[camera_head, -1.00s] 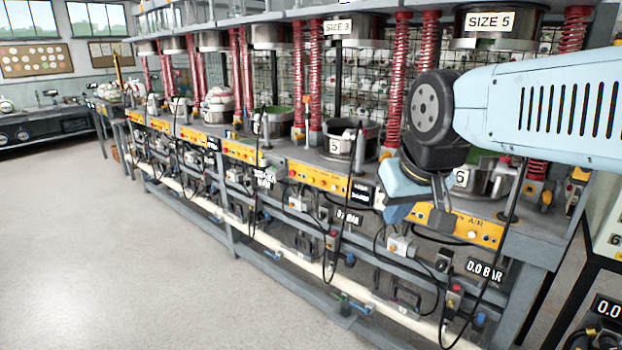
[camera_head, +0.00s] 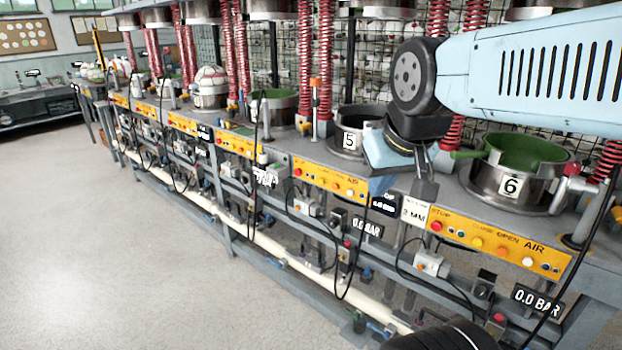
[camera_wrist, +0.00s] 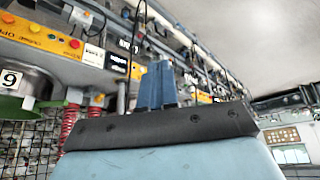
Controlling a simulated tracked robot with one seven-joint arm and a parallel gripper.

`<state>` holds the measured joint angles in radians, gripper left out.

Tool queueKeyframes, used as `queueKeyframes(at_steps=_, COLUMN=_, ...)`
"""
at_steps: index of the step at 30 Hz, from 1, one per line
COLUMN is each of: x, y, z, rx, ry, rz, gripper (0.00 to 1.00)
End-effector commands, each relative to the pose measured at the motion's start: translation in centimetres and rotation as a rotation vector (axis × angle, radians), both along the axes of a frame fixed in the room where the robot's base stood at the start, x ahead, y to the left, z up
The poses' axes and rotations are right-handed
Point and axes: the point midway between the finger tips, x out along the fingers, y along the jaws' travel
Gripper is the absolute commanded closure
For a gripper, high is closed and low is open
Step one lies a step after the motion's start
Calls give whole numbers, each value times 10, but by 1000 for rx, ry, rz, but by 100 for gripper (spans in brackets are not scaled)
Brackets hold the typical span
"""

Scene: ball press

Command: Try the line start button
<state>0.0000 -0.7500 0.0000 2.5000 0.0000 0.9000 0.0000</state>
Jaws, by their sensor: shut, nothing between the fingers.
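No button that I can read as the line start button is clear in either view. A small sign (camera_head: 268,177) hangs midway along the bench front, but its text is too blurred to read. The nearest yellow panel (camera_head: 510,257) has a red button (camera_head: 437,226) by the word STOP, then orange and white buttons. My gripper (camera_head: 380,186) is shut and empty, in front of the bench between stations 5 and 6. Its blue fingers (camera_wrist: 158,86) point away from the wrist camera in the wrist view. I cannot tell whether they touch anything.
The long grey press bench carries pots marked 5 (camera_head: 349,141) and 6 (camera_head: 511,185) and tall red springs (camera_head: 323,60). Button boxes (camera_head: 431,263) and hanging black cables line its front. Open floor (camera_head: 130,260) lies to the left. A dark bench (camera_head: 38,104) stands far left.

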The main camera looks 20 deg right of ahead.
Motion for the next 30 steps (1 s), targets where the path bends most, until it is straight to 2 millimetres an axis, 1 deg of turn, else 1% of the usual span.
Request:
queueKeyframes(at_steps=8, x=1, y=0, z=0, rx=1, ry=-1, rz=-3, gripper=100)
queueKeyframes(at_steps=11, x=11, y=2, z=0, rx=9, ry=-12, rz=-21, gripper=100)
queueKeyframes(at_steps=13, x=26, y=7, z=-1, rx=24, ry=-29, rz=-53, gripper=100)
queueKeyframes(at_steps=14, x=34, y=9, z=-1, rx=32, ry=-38, rz=-69, gripper=100)
queueKeyframes(at_steps=17, x=67, y=14, z=-5, rx=71, ry=-79, rz=-135, gripper=100)
queueKeyframes(at_steps=18, x=82, y=17, z=-7, rx=90, ry=-97, rz=-164, gripper=100)
queueKeyframes(at_steps=22, x=130, y=25, z=-15, rx=163, ry=-163, rz=-254, gripper=100)
queueKeyframes(at_steps=30, x=222, y=42, z=-42, rx=355, ry=-282, rz=-431, gripper=100)
